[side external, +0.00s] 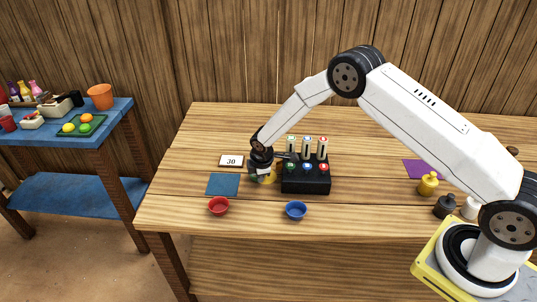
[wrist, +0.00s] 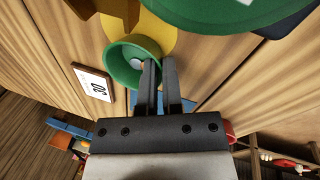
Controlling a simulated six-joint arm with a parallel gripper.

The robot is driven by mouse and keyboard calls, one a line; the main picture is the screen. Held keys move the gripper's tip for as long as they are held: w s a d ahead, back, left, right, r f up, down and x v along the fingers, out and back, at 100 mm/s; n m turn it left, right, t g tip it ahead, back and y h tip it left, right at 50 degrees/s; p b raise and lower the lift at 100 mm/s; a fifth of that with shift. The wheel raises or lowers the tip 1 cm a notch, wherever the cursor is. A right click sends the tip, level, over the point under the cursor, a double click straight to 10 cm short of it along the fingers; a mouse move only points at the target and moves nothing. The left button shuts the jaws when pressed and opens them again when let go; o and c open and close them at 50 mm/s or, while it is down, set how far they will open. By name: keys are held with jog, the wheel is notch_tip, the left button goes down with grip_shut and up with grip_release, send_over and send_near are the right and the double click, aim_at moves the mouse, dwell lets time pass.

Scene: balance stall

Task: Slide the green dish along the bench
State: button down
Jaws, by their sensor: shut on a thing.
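The green dish (wrist: 114,72) is a small round bowl in the wrist view, with a small pale thing (wrist: 137,63) in it. My gripper (wrist: 160,72) is shut on its near wall, one finger inside the rim and the other outside. A yellow round surface (wrist: 155,37) lies beside and beyond the dish. In the side view my gripper (side external: 262,172) is low over the wooden bench (side external: 200,140), left of the black button box, and mostly hides the dish. I cannot tell whether the dish touches the bench.
The black box (side external: 306,185) with coloured buttons and upright tubes stands close at right. A "30" sign (side external: 231,161) and a blue mat (side external: 223,185) are at left. A red bowl (side external: 219,206) and blue bowl (side external: 296,210) stand in front. A purple mat (side external: 416,169) lies farther right.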

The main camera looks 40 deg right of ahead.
aim_at(225, 189)
jog(key=shift+w+a+f, duration=0.1)
jog(key=shift+w+a, duration=0.7)
jog(key=shift+a, duration=0.9)
jog(key=shift+w+a+r, duration=0.1)
jog(key=shift+w+a, duration=0.65)
jog(key=shift+a, duration=1)
jog(key=shift+w+a+f, duration=0.1)
jog(key=shift+w+a, duration=0.7)
jog(key=shift+a, duration=0.9)
jog(key=c, duration=0.7)
grip_release()
jog(key=v, duration=0.7)
jog(key=shift+r, duration=0.45)
